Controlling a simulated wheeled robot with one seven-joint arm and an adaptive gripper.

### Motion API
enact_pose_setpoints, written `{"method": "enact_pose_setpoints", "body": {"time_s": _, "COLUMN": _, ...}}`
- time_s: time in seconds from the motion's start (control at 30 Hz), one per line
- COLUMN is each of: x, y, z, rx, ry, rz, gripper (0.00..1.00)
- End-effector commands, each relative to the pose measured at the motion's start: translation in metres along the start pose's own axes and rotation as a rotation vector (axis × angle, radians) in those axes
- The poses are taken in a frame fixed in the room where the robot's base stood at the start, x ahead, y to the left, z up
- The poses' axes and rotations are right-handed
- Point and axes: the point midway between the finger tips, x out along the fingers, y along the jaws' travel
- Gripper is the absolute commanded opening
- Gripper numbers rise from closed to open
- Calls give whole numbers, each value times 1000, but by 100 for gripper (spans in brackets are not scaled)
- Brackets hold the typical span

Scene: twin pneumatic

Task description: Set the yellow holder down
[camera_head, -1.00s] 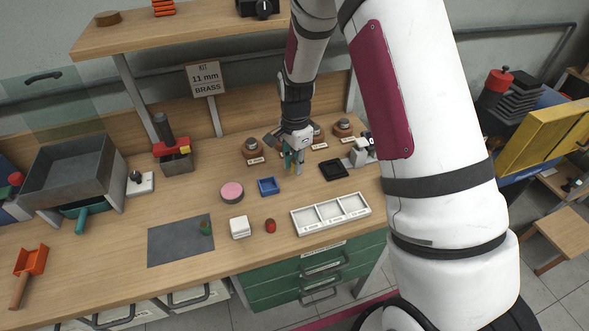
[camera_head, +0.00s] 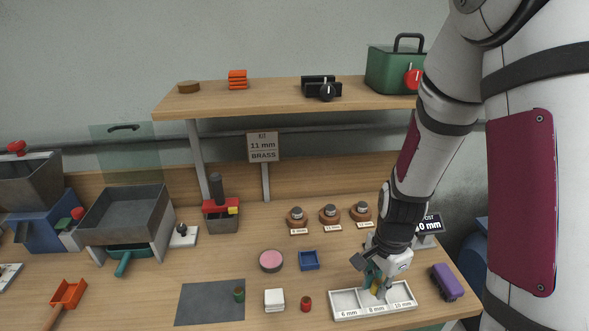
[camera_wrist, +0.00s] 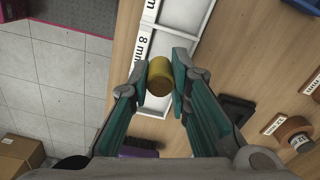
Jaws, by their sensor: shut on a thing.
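My gripper (camera_head: 376,284) is shut on the yellow holder (camera_wrist: 159,77), a short cylinder between the two teal fingertips in the wrist view. In the head view only a small part of the holder (camera_head: 375,288) shows between the fingers. They are over the white tray (camera_head: 345,313), near its middle compartment, which has the 8 mm label. The tray (camera_wrist: 186,44) also shows under the holder in the wrist view. I cannot tell whether the holder touches the tray.
A red holder (camera_head: 306,304), a white block (camera_head: 274,299) and a green holder (camera_head: 239,295) on a grey mat (camera_head: 205,306) stand to the left. A blue tray (camera_head: 309,260) lies behind. A purple object (camera_head: 447,282) lies close on the right. Several brown stands (camera_head: 297,218) are farther back.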

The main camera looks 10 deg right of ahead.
Motion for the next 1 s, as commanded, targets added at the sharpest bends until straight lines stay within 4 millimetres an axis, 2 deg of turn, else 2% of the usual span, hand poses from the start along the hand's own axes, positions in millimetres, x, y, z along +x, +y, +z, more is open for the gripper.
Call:
{"method": "enact_pose_setpoints", "body": {"time_s": 0.17, "x": -2, "y": -31, "z": -2, "rx": -227, "ry": -1, "rz": -4, "gripper": 0}}
{"method": "enact_pose_setpoints", "body": {"time_s": 0.4, "x": -9, "y": -94, "z": -2, "rx": -745, "ry": -1, "rz": -5, "gripper": 0}}
{"method": "enact_pose_setpoints", "body": {"time_s": 0.6, "x": -16, "y": -133, "z": 1, "rx": -1092, "ry": 0, "rz": -3, "gripper": 0}}
{"method": "enact_pose_setpoints", "body": {"time_s": 0.8, "x": -20, "y": -150, "z": 3, "rx": -1261, "ry": 0, "rz": 0, "gripper": 0}}
{"method": "enact_pose_setpoints", "body": {"time_s": 1.0, "x": -20, "y": -151, "z": 4, "rx": -1287, "ry": -1, "rz": 1, "gripper": 0}}
